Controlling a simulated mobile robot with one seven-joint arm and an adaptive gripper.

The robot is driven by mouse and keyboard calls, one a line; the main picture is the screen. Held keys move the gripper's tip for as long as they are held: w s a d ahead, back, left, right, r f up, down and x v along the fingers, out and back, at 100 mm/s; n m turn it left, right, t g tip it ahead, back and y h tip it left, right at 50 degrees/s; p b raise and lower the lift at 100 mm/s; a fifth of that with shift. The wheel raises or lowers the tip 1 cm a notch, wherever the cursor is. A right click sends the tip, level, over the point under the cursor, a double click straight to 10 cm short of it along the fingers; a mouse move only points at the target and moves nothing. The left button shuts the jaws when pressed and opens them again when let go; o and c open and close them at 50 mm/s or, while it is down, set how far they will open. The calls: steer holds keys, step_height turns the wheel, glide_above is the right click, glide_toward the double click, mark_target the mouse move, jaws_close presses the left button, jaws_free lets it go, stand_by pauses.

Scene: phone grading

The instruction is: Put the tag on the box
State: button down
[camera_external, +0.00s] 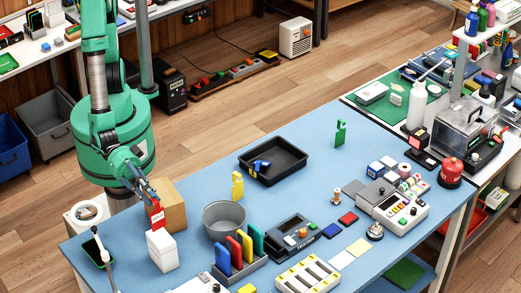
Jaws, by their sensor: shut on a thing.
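My gripper (152,199) points down at the left end of the blue table and is shut on a red tag (158,217). The tag hangs upright just above or at the top of a white box (162,252); I cannot tell whether they touch. A brown box (174,210) stands right behind the tag and the white box, partly hidden by them. The fingertips are small and partly merge with the tag.
A grey bowl (224,205) and a rack with coloured upright pieces (238,252) stand to the right. The table's middle has free room.

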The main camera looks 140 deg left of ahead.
mark_target(158, 212)
steer(key=shift+f+b, duration=0.45)
steer(key=shift+f, duration=1.35)
steer(key=c, duration=1.7)
jaws_free()
steer(key=shift+f, duration=0.1)
steer(key=shift+r, duration=0.2)
steer(key=s, duration=0.4)
steer(key=s+r+p, duration=0.1)
steer(key=s, duration=0.3)
steer(key=s+r, duration=0.1)
steer(key=s, duration=0.3)
steer(key=shift+p, duration=0.3)
steer(key=shift+w, duration=0.15)
